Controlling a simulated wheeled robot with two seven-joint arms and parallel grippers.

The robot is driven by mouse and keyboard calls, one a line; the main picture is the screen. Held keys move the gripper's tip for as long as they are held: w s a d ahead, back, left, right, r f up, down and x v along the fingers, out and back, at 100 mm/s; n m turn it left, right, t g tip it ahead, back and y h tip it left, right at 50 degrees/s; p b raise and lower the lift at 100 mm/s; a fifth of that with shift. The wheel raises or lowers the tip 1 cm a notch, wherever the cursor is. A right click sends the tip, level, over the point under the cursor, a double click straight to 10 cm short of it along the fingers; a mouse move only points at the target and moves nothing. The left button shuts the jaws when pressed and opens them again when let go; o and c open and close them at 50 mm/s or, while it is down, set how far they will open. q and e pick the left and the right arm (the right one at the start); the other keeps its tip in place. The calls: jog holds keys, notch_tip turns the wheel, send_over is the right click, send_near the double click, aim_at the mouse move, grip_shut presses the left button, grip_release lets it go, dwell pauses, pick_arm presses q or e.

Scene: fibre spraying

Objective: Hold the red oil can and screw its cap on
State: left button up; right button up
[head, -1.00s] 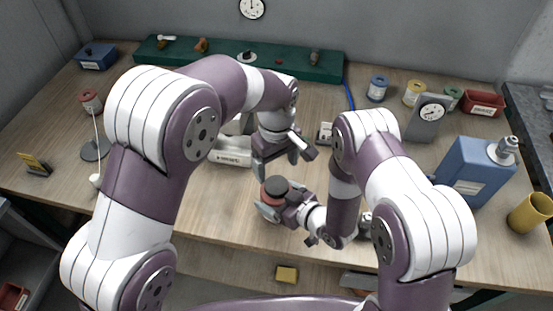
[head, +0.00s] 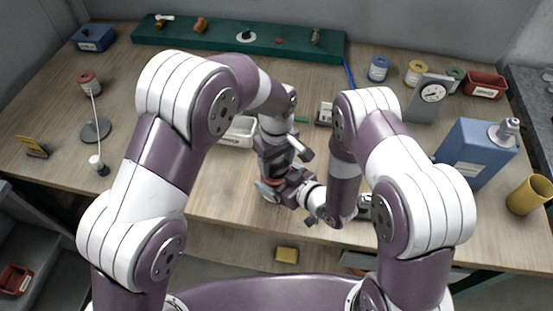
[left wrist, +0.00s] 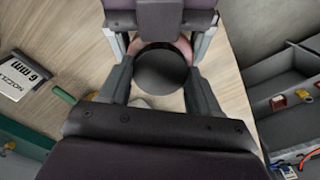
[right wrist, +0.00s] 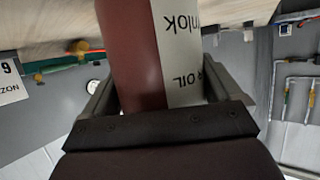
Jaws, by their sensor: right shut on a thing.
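The red oil can (right wrist: 135,60) stands upright, with a white label, between the fingers of my right gripper (right wrist: 165,90), which is shut on it. In the head view only a sliver of the can (head: 272,182) shows at the front of the bench. The round black cap (left wrist: 161,70) sits over the can's top in the left wrist view. My left gripper (left wrist: 160,75) is directly above, pointing down, its open fingers on either side of the cap. The left hand hides the cap in the head view. Whether the cap is threaded cannot be seen.
A blue canister (head: 472,152) and a yellow cup (head: 530,195) stand at the right. A dial gauge stand (head: 430,98) and several spools are behind. A green tool board (head: 240,40) runs along the back.

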pick_arm(q)
jog(key=m, duration=0.6)
jog(key=shift+m, duration=0.3)
jog(key=o, duration=1.2)
jog(key=shift+r, duration=0.1)
jog(key=shift+r, duration=2.2)
jog(key=shift+c, duration=0.6)
